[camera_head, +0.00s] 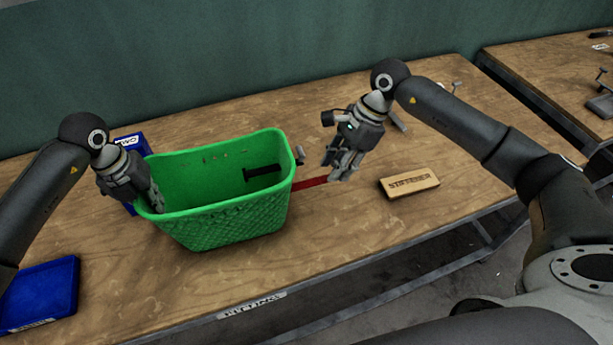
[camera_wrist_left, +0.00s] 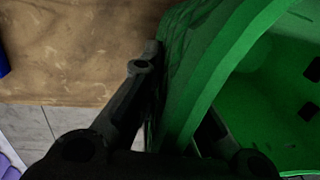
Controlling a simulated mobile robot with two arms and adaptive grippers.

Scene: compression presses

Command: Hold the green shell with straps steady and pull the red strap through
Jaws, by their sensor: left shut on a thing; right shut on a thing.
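The green shell (camera_head: 225,226) stands upright on the wooden table in the head view, open at the top. My left gripper (camera_head: 153,203) is shut on its left rim; in the left wrist view the fingers (camera_wrist_left: 172,110) sit on both sides of the green wall (camera_wrist_left: 215,75). The red strap (camera_head: 311,183) runs from the shell's right side to my right gripper (camera_head: 338,173). My right gripper is shut on the strap's outer end, to the right of the shell. A dark bar (camera_head: 262,172) shows inside the shell. The left fingertips are partly hidden by the rim in the head view.
A block marked "STIFFENER" (camera_head: 409,184) lies right of my right gripper. A blue bin (camera_head: 40,292) is at the lower left, and another blue bin (camera_head: 133,144) is behind the shell. The table front (camera_head: 330,252) is clear. A second table (camera_head: 555,60) stands at the right.

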